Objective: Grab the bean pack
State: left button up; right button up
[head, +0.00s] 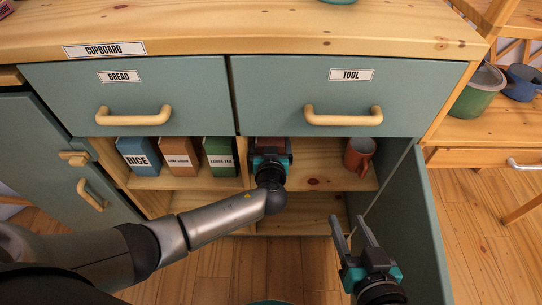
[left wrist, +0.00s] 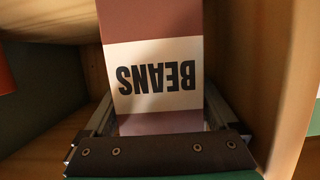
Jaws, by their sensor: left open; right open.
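The bean pack (left wrist: 153,22) is a mauve box with a white label reading BEANS, upside down in the left wrist view. It stands inside the cupboard compartment, between the two fingers of my left gripper (left wrist: 158,112), which are open on either side of it. In the head view my left gripper (head: 270,158) reaches into the shelf and mostly hides the pack. I cannot tell whether either finger touches it. My right gripper (head: 351,222) is open and empty, low in front of the cupboard by the open door.
Boxes of rice (head: 138,158), another labelled pack (head: 180,157) and a green tea box (head: 219,157) stand left of a divider. An orange mug (head: 359,156) is right on the shelf. Drawers (head: 166,90) close above; an open door (head: 428,225) stands right.

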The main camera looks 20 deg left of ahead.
pick_arm(q)
jog(key=shift+c, duration=0.4)
jog(key=c, duration=1.3)
jog(key=shift+r, duration=0.1)
